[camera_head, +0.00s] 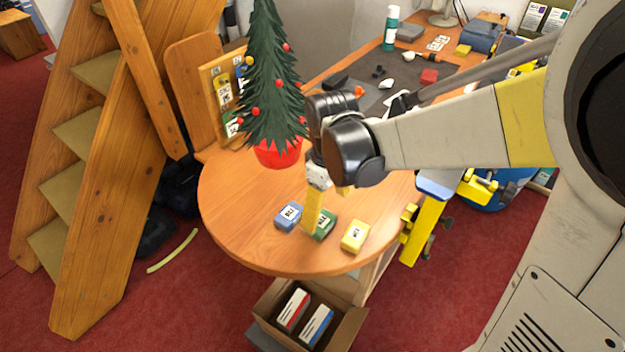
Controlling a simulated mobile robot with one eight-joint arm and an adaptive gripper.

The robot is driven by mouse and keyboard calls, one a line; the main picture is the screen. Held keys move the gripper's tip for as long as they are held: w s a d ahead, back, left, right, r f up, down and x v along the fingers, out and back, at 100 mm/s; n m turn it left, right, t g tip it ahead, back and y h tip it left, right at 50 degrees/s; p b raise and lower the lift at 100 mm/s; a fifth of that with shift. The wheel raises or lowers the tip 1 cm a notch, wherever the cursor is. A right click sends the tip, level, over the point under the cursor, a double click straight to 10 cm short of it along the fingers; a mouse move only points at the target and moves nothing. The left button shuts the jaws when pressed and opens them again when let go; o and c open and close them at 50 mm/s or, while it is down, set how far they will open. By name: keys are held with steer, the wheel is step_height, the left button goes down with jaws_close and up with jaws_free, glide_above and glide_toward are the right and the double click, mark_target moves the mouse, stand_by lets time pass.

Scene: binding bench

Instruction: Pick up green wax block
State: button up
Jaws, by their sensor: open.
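The green wax block (327,227) lies near the front edge of the round wooden table end. It sits between a blue block (287,216) on its left and a yellow block (355,236) on its right, each with a white label. My gripper (311,228) points down at the green block, and its yellow finger covers the block's left part. My gripper is open. From this view I cannot tell whether a finger touches the block, and the far finger is mostly hidden.
A small Christmas tree in a red pot (278,152) stands behind my gripper. A yellow clamp (428,228) is at the table's right edge. Below the front edge is an open cardboard box (345,335) with packets. The table's left part (232,195) is clear.

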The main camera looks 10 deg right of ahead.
mark_target(323, 222)
steer(key=f+b, duration=0.1)
steer(key=f, duration=0.3)
steer(key=f+b, duration=0.1)
steer(key=f, duration=0.2)
steer(key=shift+w+a+f+b, duration=0.1)
steer(key=shift+w+a+b, duration=0.15)
steer(key=shift+b, duration=0.1)
steer(key=shift+c, duration=0.3)
steer(key=c, duration=1.2)
